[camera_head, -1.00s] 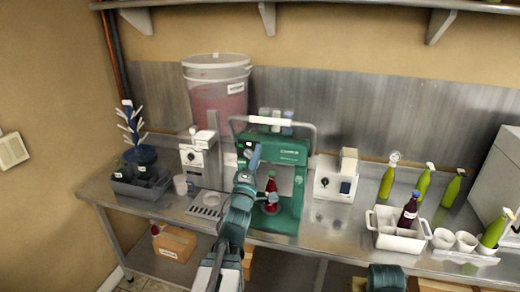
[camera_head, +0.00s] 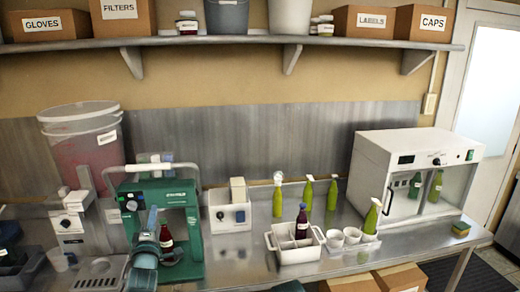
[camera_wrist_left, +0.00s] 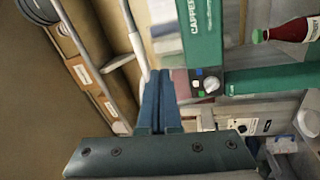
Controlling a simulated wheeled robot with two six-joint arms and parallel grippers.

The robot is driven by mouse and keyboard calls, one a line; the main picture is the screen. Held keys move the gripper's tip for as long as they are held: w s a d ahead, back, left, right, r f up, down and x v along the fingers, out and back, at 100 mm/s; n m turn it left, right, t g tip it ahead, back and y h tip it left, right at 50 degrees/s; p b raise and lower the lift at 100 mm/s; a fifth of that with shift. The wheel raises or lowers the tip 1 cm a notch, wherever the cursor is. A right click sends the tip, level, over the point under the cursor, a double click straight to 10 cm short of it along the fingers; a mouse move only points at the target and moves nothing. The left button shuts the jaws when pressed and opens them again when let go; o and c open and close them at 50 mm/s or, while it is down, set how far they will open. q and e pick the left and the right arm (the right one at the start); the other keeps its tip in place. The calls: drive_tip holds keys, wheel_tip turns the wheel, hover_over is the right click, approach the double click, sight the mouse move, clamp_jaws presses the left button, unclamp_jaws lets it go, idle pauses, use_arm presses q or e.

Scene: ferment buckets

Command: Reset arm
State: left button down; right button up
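My left gripper (camera_head: 152,218) is in front of the green capping machine (camera_head: 188,192). In the left wrist view its two blue fingers (camera_wrist_left: 160,98) lie together, shut, with nothing seen between them. The machine's green body and knob panel (camera_wrist_left: 205,82) are beyond the fingertips there. A red bottle (camera_head: 166,240) stands in the machine, to the right of the gripper and apart from it. It also shows in the left wrist view (camera_wrist_left: 290,30). Only a dark bit of what looks like my right arm shows at the bottom edge; its gripper is out of view.
A white crate (camera_head: 270,240) holding a dark bottle (camera_head: 301,222), white cups (camera_head: 335,238) and several green bottles (camera_head: 332,194) stand on the steel counter. A white cabinet (camera_head: 370,165) is at the right. A shelf (camera_head: 230,40) with boxes runs above.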

use_arm(q)
drive_tip(key=s+d+f+m+g+h+b, duration=0.1)
drive_tip(key=s+d+f+m+g+h, duration=0.2)
drive_tip(key=d+f+m+g, duration=1.15)
drive_tip(key=s+d+f+m+g, duration=0.2)
drive_tip(key=s+d+f+m, duration=0.2)
drive_tip(key=s+d+f, duration=0.3)
drive_tip(key=s+d+f+m+g+b, duration=0.1)
drive_tip(key=s+d+f+m+g, duration=0.2)
drive_tip(key=s+d+f, duration=0.4)
drive_tip(key=s+d+m, duration=0.1)
drive_tip(key=s, duration=0.4)
drive_tip(key=shift+s+d+h, duration=0.15)
drive_tip(key=shift+s+h, duration=0.1)
drive_tip(key=shift+h, duration=0.05)
